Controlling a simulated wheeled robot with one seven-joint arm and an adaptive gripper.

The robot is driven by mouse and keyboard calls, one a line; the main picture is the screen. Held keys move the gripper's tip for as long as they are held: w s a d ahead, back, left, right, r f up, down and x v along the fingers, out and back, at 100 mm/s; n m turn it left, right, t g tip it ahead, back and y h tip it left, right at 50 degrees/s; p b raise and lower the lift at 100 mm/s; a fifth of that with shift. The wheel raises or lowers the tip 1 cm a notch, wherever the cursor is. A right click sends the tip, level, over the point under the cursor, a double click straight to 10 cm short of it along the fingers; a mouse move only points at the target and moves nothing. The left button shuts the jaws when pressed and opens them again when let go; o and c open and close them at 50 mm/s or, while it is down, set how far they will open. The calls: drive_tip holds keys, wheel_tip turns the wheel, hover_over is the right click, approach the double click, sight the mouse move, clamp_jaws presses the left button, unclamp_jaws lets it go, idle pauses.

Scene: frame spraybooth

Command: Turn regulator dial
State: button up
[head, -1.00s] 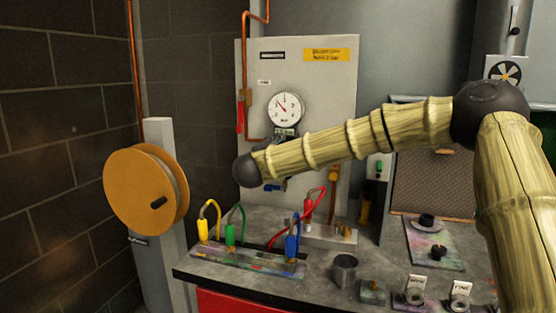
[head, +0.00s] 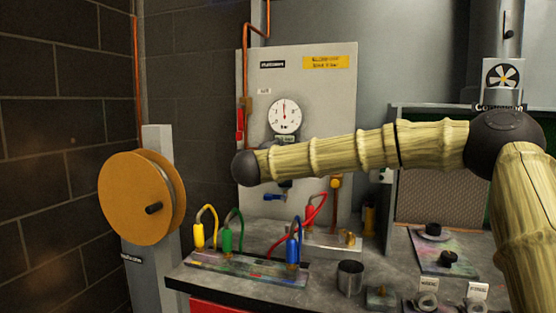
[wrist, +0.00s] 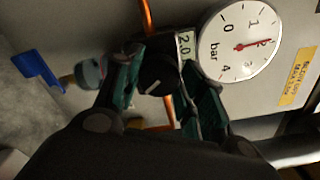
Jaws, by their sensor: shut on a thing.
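In the wrist view my gripper (wrist: 160,78) has its two dark green fingers on either side of the black regulator dial (wrist: 155,74), shut on it. The dial has a pale pointer mark. Beside it a small display (wrist: 185,46) reads 2.0. The round white gauge (wrist: 237,44) has a red needle at about the 2 mark, in bar. In the head view the gauge (head: 284,116) is on the pale panel, its needle pointing about straight up. My arm hides the dial and my fingers there.
A yellow label (head: 327,62) is on the panel, with a blue-handled valve (head: 273,197) lower down. Yellow, green and blue hose fittings stand on a rack (head: 240,266) on the bench. A metal cup (head: 350,273) stands to its right. An orange reel (head: 135,199) is at left.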

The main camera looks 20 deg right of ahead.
drive_tip(key=shift+f, duration=0.15)
idle(0.3)
drive_tip(key=o, duration=1)
drive_tip(key=shift+d, duration=0.15)
drive_tip(key=shift+s, duration=0.1)
drive_tip(key=v, duration=1.2)
